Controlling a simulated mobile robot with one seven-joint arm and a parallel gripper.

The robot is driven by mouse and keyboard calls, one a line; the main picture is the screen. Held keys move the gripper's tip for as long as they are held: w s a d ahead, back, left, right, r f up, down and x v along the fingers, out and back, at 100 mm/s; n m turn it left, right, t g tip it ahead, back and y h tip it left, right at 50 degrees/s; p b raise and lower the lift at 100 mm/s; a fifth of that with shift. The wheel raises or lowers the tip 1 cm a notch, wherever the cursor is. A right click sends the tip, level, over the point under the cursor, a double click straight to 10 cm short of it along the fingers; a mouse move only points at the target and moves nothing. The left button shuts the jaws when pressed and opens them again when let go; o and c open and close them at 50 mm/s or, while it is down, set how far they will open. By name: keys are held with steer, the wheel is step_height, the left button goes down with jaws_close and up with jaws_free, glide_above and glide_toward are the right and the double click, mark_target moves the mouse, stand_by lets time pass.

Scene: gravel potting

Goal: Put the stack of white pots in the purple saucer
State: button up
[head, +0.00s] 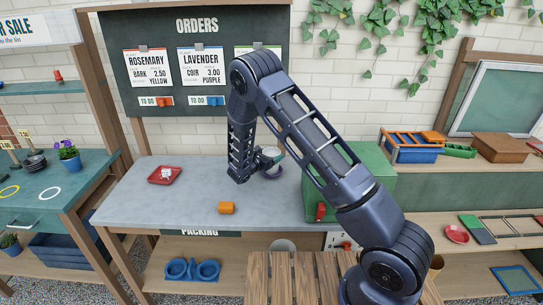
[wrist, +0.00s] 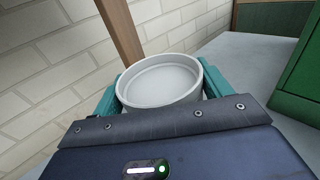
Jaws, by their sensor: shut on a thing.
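My gripper (wrist: 162,92) is shut on the stack of white pots (wrist: 158,82), with a teal finger on each side of it in the wrist view. The top pot's round rim and empty inside show there; the lower part of the stack is hidden. In the head view the white pots (head: 272,152) are a small pale shape at the end of my arm, over the grey bench. The purple saucer (head: 274,175) shows just below them, partly hidden by my arm. I cannot tell whether the stack touches the saucer.
A red saucer (head: 156,179) with small white things stands at the bench's left. A large green box (head: 378,165) stands to the right, behind my arm. The grey bench (head: 190,205) is otherwise mostly clear; a brick wall is behind.

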steer(key=shift+f, duration=0.1)
steer(key=o, duration=1.4)
steer(key=shift+c, duration=0.2)
steer(key=v, duration=1.2)
